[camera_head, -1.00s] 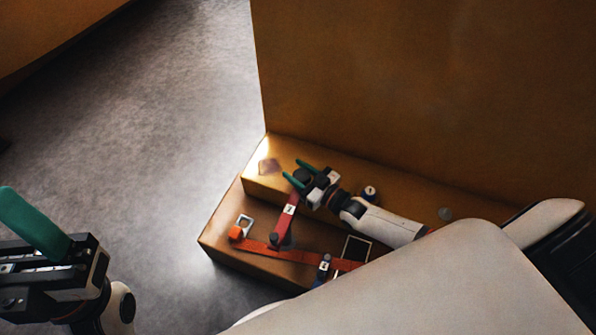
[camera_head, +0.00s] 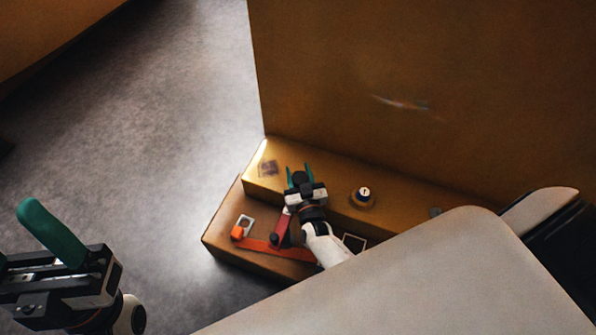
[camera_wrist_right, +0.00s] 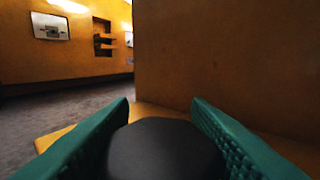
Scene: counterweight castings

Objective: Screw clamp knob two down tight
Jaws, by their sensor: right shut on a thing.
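A dark round knob (camera_head: 299,178) stands at the upper end of a red clamp bar (camera_head: 282,226), on the upper step of a brown casting (camera_head: 222,226). My right gripper (camera_head: 300,172) is shut on this knob, with a green finger on each side. In the right wrist view the knob (camera_wrist_right: 165,148) fills the space between the green fingers. The gripper hides the knob's lower part and the bar's upper end. I cannot read whether the knob is seated tight. My left gripper (camera_head: 35,250) is at the far left, empty and away from the casting, its fingers apart.
An orange strap (camera_head: 270,248) with an orange block (camera_head: 237,233) lies on the lower step. A small round item with a white top (camera_head: 362,194) stands right of my gripper. A tall brown wall (camera_head: 420,90) rises behind. Grey floor (camera_head: 180,130) lies open at left.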

